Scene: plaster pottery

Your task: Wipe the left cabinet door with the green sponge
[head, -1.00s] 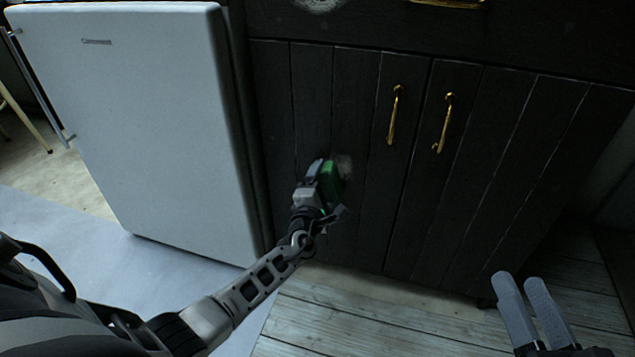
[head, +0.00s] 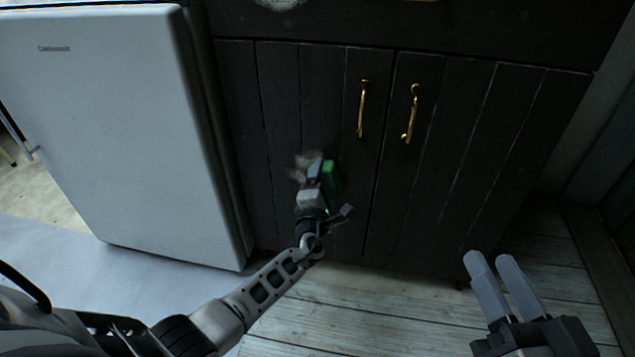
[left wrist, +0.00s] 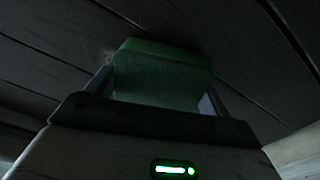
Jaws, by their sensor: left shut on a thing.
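The green sponge (head: 332,178) is held in my left gripper (head: 322,172), which is shut on it. In the left wrist view the sponge (left wrist: 160,78) sits between the fingers, up against dark boards; whether its hidden far face touches them cannot be told. The left cabinet door (head: 285,120) is dark, with vertical planks and a gold handle (head: 362,108). A pale smudge (head: 301,165) on the door shows just left of the gripper, partly hidden by it. My right gripper (head: 490,263) is open and empty, low in front of the right door.
A white fridge (head: 110,130) stands left of the cabinet. The right cabinet door (head: 450,150) has its own gold handle (head: 410,113). Another pale patch (head: 280,4) is on the panel above. Plank floor (head: 400,310) lies in front.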

